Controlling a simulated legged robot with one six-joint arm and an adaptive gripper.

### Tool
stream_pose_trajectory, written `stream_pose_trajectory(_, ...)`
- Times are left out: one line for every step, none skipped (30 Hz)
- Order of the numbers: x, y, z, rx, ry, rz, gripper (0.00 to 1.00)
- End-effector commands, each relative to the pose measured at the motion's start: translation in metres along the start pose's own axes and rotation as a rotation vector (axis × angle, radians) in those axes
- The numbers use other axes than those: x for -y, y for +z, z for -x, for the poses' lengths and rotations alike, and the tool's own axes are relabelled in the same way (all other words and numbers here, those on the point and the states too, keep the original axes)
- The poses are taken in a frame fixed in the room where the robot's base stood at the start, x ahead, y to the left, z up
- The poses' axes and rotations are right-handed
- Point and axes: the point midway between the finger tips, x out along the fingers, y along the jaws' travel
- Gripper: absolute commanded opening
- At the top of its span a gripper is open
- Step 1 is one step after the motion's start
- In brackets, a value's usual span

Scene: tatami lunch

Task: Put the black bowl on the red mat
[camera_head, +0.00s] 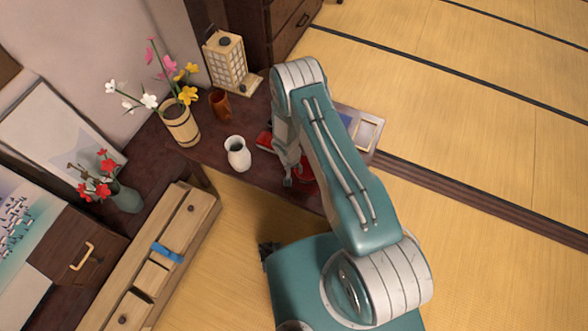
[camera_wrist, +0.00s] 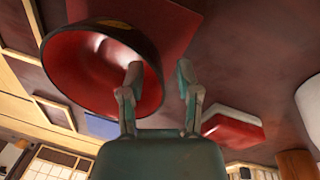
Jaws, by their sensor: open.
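The black bowl (camera_wrist: 72,45), with a red inside, fills the upper left of the wrist view, where the picture is turned over. The red mat (camera_wrist: 182,22) shows behind the bowl's rim, and the bowl hides part of it. I cannot tell whether the bowl rests on it. My gripper (camera_wrist: 160,72) is open, with one fingertip over the bowl's inside and the other beyond its rim. In the head view my gripper (camera_head: 288,183) is low over the dark table, beside a red patch largely hidden by my arm; bowl and mat are hard to separate there.
A white vase (camera_head: 238,154) stands left of my gripper. A brown cup (camera_head: 220,104), a flower pot (camera_head: 181,124) and a lamp (camera_head: 228,62) stand farther back. A red and white box (camera_wrist: 232,130) lies near the bowl. A divided tray (camera_head: 367,130) is right of my arm.

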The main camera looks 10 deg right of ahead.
Motion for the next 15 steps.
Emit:
stream_pose_trajectory(0.0, -0.001, 0.003, -0.002, -0.001, 0.0, 0.43)
stream_pose_trajectory(0.0, -0.001, 0.006, -0.002, -0.001, 0.0, 0.43)
stream_pose_trajectory(0.0, -0.001, 0.01, -0.002, 0.0, 0.0, 0.43)
stream_pose_trajectory(0.0, -0.001, 0.014, -0.002, 0.0, 0.0, 0.43)
stream_pose_trajectory(0.001, -0.001, 0.02, -0.003, -0.001, -0.001, 0.43)
stream_pose_trajectory(0.001, -0.001, 0.026, -0.003, -0.001, -0.001, 0.43)
stream_pose_trajectory(0.0, -0.001, 0.033, -0.003, -0.001, -0.001, 0.43)
stream_pose_trajectory(0.001, -0.001, 0.038, -0.004, -0.002, 0.0, 0.43)
stream_pose_trajectory(0.001, -0.002, 0.046, -0.004, -0.002, 0.0, 0.43)
stream_pose_trajectory(0.001, -0.001, 0.052, -0.003, -0.002, -0.002, 0.43)
stream_pose_trajectory(0.0, -0.002, 0.058, -0.004, -0.002, -0.001, 0.43)
stream_pose_trajectory(0.0, -0.001, 0.065, -0.003, -0.001, 0.0, 0.43)
stream_pose_trajectory(0.0, -0.001, 0.071, -0.004, -0.001, -0.001, 0.43)
stream_pose_trajectory(0.0, -0.001, 0.077, -0.003, -0.001, -0.001, 0.43)
stream_pose_trajectory(0.0, -0.001, 0.085, -0.004, -0.001, -0.001, 0.43)
